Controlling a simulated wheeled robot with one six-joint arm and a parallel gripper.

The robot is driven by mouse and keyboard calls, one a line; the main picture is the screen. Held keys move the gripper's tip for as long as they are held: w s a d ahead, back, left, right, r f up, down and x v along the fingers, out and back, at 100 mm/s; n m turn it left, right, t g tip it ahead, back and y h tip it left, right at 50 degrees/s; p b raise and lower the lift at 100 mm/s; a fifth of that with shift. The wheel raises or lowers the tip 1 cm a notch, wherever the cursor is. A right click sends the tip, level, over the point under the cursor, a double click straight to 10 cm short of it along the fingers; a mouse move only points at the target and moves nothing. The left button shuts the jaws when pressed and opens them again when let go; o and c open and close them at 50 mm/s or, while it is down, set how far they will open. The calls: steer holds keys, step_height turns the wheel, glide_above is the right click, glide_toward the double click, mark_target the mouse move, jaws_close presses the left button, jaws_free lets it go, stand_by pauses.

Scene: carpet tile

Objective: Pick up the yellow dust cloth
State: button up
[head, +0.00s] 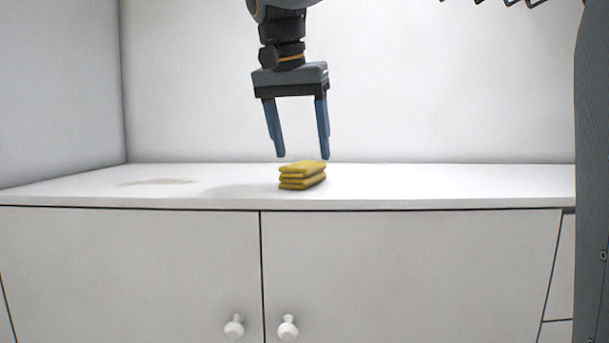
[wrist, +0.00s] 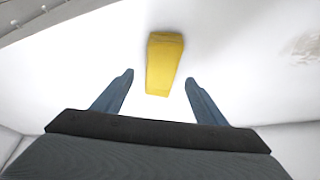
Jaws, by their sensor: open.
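The yellow dust cloth (head: 302,175) is folded into a small layered stack and lies on the white cabinet top, near its front edge. My gripper (head: 303,157) points down just above the cloth in the head view, its two blue-grey fingers apart and empty. In the wrist view the cloth (wrist: 164,62) shows ahead of and between the fingertips of my gripper (wrist: 159,77), with white surface visible on both sides of it. I see no contact between the fingers and the cloth.
The white cabinet top (head: 420,180) is otherwise clear, apart from a faint brownish stain (head: 158,182) left of the cloth. White walls stand behind and at the left. Cabinet doors with two round knobs (head: 287,328) are below the front edge.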

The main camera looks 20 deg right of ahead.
mark_target(304, 163)
steer(key=p+x, duration=0.1)
steer(key=x, duration=0.4)
steer(key=shift+w+p, duration=0.1)
steer(key=shift+p, duration=0.3)
steer(key=c, duration=1.2)
step_height(304, 163, up, 9)
steer(key=shift+r+b, duration=0.25)
steer(key=shift+b, duration=0.7)
steer(key=shift+r, duration=0.25)
steer(key=o, duration=0.3)
steer(key=shift+c, duration=0.7)
